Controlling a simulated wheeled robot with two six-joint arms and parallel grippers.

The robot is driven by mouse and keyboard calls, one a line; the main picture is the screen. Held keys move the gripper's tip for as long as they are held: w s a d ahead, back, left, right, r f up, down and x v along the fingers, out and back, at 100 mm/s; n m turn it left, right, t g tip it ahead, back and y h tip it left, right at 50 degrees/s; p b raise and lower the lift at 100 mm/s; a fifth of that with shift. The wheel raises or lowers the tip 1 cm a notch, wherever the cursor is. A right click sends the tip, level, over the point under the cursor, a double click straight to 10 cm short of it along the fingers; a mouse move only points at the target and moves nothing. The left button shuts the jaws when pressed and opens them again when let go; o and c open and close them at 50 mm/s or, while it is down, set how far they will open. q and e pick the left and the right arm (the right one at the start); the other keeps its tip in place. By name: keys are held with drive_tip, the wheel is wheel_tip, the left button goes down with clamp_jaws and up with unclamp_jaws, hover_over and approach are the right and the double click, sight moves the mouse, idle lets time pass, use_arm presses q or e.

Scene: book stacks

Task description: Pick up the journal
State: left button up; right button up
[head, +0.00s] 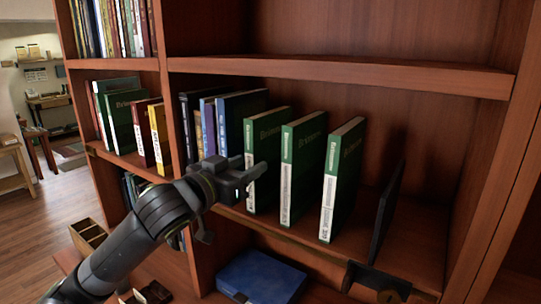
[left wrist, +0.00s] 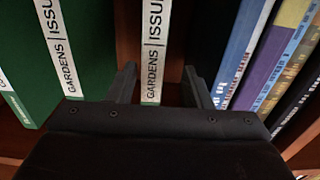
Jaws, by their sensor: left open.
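Several green journals with white spine labels stand upright on the middle shelf. The leftmost of this group (head: 265,135) is in front of my left gripper (head: 253,176), which hides part of its lower spine. In the left wrist view, a white spine reading "GARDENS | ISSUE" (left wrist: 155,45) lies between the two fingers of my left gripper (left wrist: 159,78). The fingers are apart, with a visible gap on each side of the spine, and hold nothing. Two more green journals (head: 300,165) (head: 342,175) stand to the right. My right gripper is not in view.
Blue and purple books (head: 235,110) stand just left of that journal. A thin dark panel (head: 387,212) leans at the right of the row. The upper shelf board (head: 340,75) runs above the row.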

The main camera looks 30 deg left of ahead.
sight(265, 155)
use_arm(q)
drive_tip(key=shift+w+d, duration=0.1)
drive_tip(key=shift+w, duration=0.25)
drive_tip(key=shift+w+d+r+p, duration=0.2)
drive_tip(key=shift+w+r+p, duration=0.1)
drive_tip(key=shift+w+p, duration=0.25)
drive_tip(key=w, duration=0.1)
drive_tip(key=w+d+p, duration=0.1)
drive_tip(key=shift+w+r, duration=0.15)
drive_tip(key=shift+w, duration=0.85)
clamp_jaws()
